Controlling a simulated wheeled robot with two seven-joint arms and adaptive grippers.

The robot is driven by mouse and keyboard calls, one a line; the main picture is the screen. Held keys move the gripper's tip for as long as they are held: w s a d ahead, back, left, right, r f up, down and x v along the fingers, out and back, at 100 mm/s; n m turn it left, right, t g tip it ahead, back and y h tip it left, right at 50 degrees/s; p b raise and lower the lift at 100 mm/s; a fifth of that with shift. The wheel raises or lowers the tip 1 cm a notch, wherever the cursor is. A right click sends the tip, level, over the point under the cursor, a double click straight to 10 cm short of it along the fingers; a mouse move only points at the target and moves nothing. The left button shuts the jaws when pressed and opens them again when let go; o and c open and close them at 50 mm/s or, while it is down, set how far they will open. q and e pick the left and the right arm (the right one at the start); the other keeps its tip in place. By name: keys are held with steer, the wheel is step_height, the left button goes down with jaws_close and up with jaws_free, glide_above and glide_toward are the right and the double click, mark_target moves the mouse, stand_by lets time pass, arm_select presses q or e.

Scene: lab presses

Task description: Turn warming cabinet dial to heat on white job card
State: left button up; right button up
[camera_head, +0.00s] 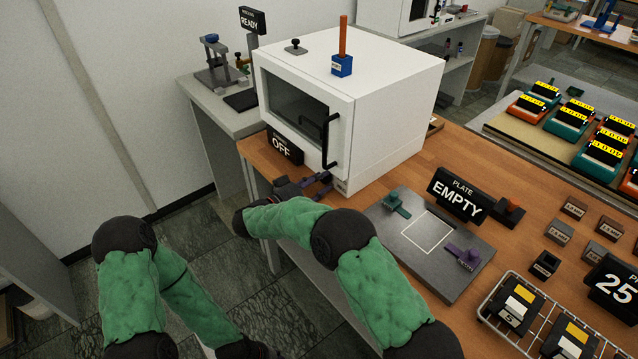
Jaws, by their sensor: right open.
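The white warming cabinet (395,105) stands on the wooden bench with its windowed door closed and a black handle on the door. A black sign reading OFF (284,147) sits at its lower front. My right gripper (326,183) is open, low in front of the cabinet near the bench edge, with its fingers pointing at the cabinet's lower front. I cannot make out the dial; the gripper may cover part of that area. I cannot identify a white job card. My left arm hangs at the lower left, and its gripper is beyond the bottom edge.
A grey plate (389,238) with green and purple clamps lies right of my right arm, behind it a sign reading EMPTY (459,196). A wire rack (487,311) holds dark blocks. A blue block with an orange rod (342,64) stands on the cabinet top.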

jaws_close()
steer(key=shift+m+p, duration=0.45)
steer(key=shift+m, duration=0.25)
jaws_free()
steer(key=v, duration=1.2)
